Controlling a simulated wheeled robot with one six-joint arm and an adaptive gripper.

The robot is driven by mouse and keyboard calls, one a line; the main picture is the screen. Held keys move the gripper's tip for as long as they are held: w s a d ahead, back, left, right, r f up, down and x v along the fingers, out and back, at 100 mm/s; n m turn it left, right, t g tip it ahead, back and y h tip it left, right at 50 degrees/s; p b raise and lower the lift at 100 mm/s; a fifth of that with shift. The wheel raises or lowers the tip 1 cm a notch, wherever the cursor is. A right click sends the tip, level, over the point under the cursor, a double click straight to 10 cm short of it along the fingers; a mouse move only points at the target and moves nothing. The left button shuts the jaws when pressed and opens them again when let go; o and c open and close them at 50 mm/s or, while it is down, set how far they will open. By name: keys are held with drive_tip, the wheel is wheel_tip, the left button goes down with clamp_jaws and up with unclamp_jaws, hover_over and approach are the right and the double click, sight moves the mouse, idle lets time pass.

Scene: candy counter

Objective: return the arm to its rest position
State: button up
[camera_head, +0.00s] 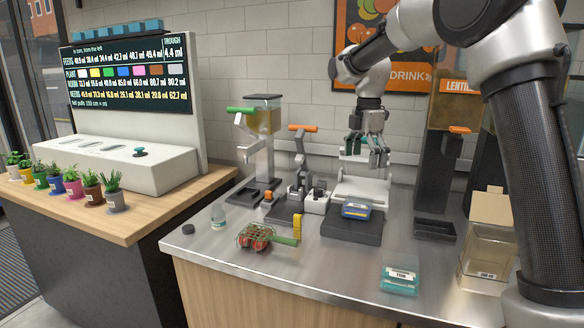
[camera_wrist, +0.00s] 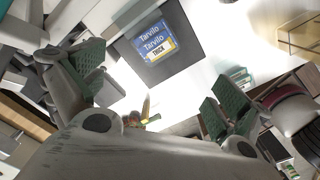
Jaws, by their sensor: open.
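My gripper (camera_head: 366,152) hangs from my raised arm above the steel counter, fingers pointing down. In the wrist view its two green-padded fingers (camera_wrist: 160,95) stand wide apart with nothing between them. Below it, a blue pack with a yellow band (camera_head: 356,210) lies on a dark square plate (camera_head: 352,230). The same pack shows in the wrist view (camera_wrist: 155,40), labelled "Tarvilo", beyond the fingertips and apart from them.
Dispensers (camera_head: 262,120) stand behind. A clear bin (camera_head: 488,252) is at right, near my arm. Potted plants (camera_head: 72,186) line the left counter.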

drive_tip(key=s+d+m+t, duration=0.1)
drive_tip(key=s+d+m, duration=0.3)
drive_tip(key=s+m, duration=0.3)
drive_tip(key=s+d+m+t, duration=0.2)
drive_tip(key=s+d+m, duration=0.3)
drive_tip(key=s, duration=1.1)
drive_tip(key=s+d+m+t, duration=0.1)
drive_tip(key=s+d+m, duration=0.4)
drive_tip(key=s+m, duration=0.4)
drive_tip(key=s, duration=0.3)
drive_tip(key=shift+r+t, duration=0.2)
drive_tip(key=shift+t, duration=0.1)
